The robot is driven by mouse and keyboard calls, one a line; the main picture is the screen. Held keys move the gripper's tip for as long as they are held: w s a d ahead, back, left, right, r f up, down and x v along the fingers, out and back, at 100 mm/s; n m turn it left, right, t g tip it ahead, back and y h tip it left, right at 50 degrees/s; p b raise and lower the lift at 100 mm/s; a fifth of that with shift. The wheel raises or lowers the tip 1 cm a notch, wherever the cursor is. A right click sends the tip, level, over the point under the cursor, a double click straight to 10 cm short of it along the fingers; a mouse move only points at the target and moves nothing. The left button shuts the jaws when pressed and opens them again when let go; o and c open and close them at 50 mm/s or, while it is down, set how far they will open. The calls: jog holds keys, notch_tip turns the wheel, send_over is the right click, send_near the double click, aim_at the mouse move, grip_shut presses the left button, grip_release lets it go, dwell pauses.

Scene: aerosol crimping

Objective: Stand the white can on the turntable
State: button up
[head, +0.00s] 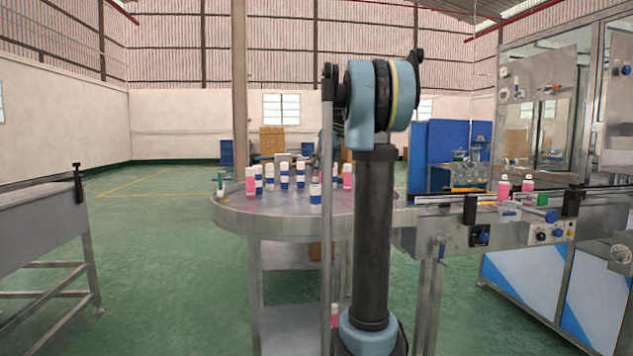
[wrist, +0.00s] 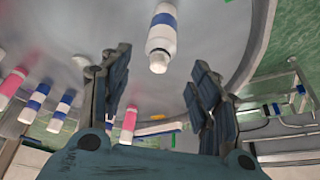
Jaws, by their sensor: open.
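Several white cans with blue bands stand upright on the round grey turntable (head: 270,222) in the head view. In the wrist view, a white can (wrist: 161,32) with a blue band appears beyond the gap between my fingertips, over the grey turntable surface (wrist: 100,22). I cannot tell for sure whether it is the same can. My gripper (wrist: 160,62) is open, its fingers spread apart with nothing held between them. In the head view my arm hides the gripper and part of the turntable.
Pink cans (head: 347,177) stand among the white ones. A conveyor (head: 470,236) with pink cans (head: 503,188) lies to the right, beside a glazed machine frame. A grey table (head: 35,225) stands at the left. Green floor lies open between table and turntable.

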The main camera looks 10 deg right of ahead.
jog(key=v, duration=0.5)
jog(key=shift+s+d+r, duration=0.1)
jog(key=shift+r, duration=0.25)
jog(key=s+a+f+m+g+h, duration=0.1)
jog(key=s+a+f+m+h, duration=0.2)
jog(key=s+f, duration=3.8)
jog(key=f+m, duration=0.1)
jog(key=m, duration=0.4)
jog(key=shift+a+f+m, duration=0.2)
jog(key=shift+m, duration=0.2)
jog(key=shift+w, duration=0.1)
